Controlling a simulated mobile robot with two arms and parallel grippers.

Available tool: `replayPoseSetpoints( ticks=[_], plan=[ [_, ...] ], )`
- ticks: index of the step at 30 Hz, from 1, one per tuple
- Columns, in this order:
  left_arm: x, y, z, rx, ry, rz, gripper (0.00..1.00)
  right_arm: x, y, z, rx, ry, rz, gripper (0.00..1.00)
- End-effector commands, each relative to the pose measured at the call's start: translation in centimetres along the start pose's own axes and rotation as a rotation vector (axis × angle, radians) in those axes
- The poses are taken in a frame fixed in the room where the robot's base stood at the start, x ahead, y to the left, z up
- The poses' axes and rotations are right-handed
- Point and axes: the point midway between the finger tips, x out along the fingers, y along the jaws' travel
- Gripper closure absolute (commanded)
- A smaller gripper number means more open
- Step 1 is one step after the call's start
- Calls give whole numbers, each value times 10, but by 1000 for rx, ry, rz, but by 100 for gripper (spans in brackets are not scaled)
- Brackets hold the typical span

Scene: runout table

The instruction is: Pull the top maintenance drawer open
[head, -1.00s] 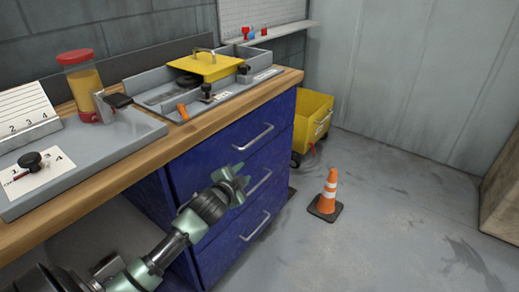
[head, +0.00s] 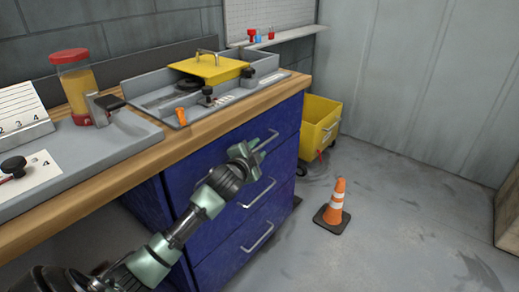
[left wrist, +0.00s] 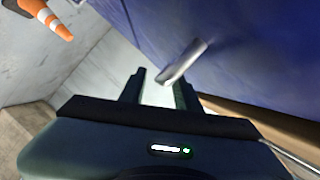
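The top maintenance drawer (head: 228,152) is the uppermost of three blue drawers under the wooden worktop, and its front looks flush with the cabinet. Its silver bar handle (head: 271,136) is partly hidden by my left gripper (head: 258,150), which is right in front of it. In the left wrist view the two fingers of the gripper (left wrist: 160,88) stand apart. The handle (left wrist: 183,62) shows just past the fingertips, nearer the right finger, with the blue drawer front (left wrist: 255,50) behind it. I cannot tell whether they touch. My right gripper is not in view.
The middle handle (head: 258,193) and bottom handle (head: 257,238) are below. An orange cone (head: 336,203) stands on the floor to the right, and a yellow bin (head: 318,125) is beside the cabinet. The floor before the drawers looks clear.

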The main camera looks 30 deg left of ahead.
Motion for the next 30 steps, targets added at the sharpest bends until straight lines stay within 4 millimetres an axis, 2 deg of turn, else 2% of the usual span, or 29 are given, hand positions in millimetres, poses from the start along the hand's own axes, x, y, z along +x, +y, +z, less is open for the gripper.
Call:
replayPoseSetpoints(
  ticks=[3,6,14,18,30],
  plan=[
    [14,1,0,0,-1,0,67,-6,1,-4,1,5,1,64],
    [19,1,0,1,0,0,67,-10,1,-5,1,5,1,64],
    [20,0,0,1,0,1,67,-11,1,-6,1,6,1,64],
    [20,0,0,1,0,1,100,-11,1,-6,1,6,1,64],
    [20,1,0,0,0,1,100,-11,0,-6,1,6,1,64]
  ],
)
